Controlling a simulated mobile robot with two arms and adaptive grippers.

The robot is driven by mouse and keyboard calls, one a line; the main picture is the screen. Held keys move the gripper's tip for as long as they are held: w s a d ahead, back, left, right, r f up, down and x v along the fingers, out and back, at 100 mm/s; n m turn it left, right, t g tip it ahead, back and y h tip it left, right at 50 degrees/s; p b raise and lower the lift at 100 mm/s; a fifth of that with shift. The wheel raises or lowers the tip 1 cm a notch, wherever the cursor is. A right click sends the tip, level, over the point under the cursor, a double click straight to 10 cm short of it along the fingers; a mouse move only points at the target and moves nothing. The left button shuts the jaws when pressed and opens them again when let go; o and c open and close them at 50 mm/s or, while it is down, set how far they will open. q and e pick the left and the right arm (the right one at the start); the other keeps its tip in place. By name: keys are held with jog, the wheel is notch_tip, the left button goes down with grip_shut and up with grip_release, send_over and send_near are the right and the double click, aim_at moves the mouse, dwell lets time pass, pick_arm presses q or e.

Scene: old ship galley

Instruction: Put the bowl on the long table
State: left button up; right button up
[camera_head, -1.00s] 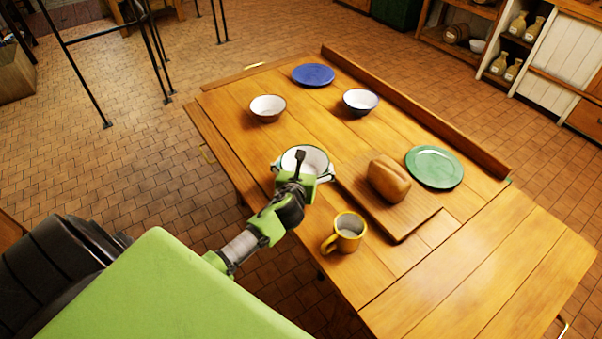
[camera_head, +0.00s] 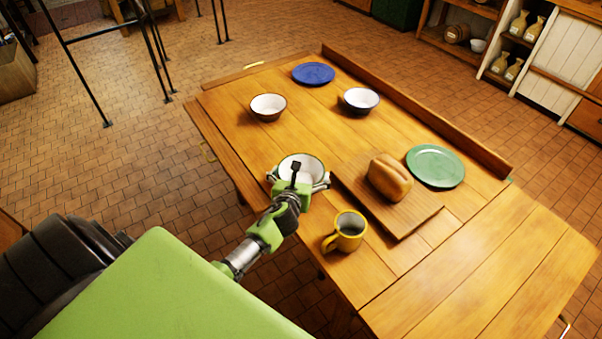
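A white bowl with a dark rim (camera_head: 307,163) is at the near left edge of the long wooden table (camera_head: 238,98). My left gripper (camera_head: 299,178) reaches over the near edge with its fingers on opposite sides of this bowl, gripping it. The gripper hides the near part and underside of the bowl, so I cannot tell whether it touches the tabletop. Two other white bowls stand farther back, one on the left (camera_head: 268,106) and one on the right (camera_head: 360,101). My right gripper is not in view.
A yellow mug (camera_head: 346,236) stands to the right of my gripper. A loaf (camera_head: 389,177) lies on a cutting board (camera_head: 408,222). A green plate (camera_head: 435,165) and a blue plate (camera_head: 313,73) lie farther back. The table's right end is clear.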

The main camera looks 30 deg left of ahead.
pick_arm(q)
jog(key=shift+r, duration=0.15)
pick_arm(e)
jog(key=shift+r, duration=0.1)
pick_arm(q)
jog(key=v, duration=1.2)
jog(key=shift+p, duration=0.3)
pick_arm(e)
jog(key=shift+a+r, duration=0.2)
pick_arm(q)
jog(key=shift+s+f, duration=0.1)
jog(key=shift+f, duration=0.1)
